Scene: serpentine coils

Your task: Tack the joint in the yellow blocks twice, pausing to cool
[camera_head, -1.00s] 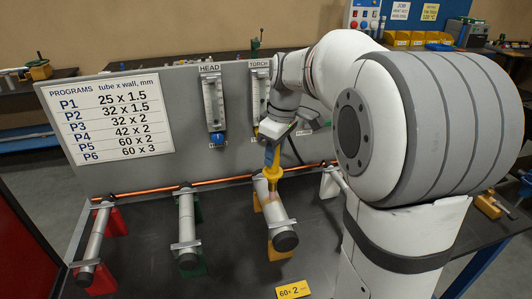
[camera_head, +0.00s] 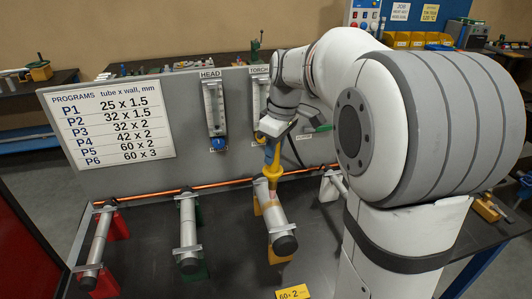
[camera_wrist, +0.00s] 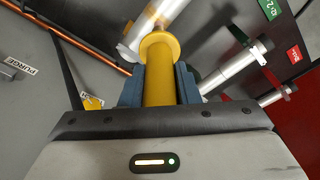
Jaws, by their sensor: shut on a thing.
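My gripper (camera_head: 272,146) is shut on a yellow torch (camera_head: 271,168), which hangs down over the tube in the yellow blocks. In the wrist view the torch (camera_wrist: 158,75) sits between the dark jaws, its round flange facing away. The tube in the yellow blocks (camera_head: 277,222) is grey, with a copper-coloured band near the torch tip. A yellow block (camera_head: 277,256) shows under its near end. Whether the torch tip touches the tube I cannot tell. In the wrist view the flange partly covers this tube (camera_wrist: 172,22).
Other tubes stand in red blocks (camera_head: 107,287) at left and green blocks (camera_head: 196,270) beside them. A copper pipe (camera_head: 150,194) runs along the panel foot. A yellow 60 x 2 card (camera_head: 293,292) lies in front. The panel has a programs chart (camera_head: 110,120) and HEAD gauge (camera_head: 214,108).

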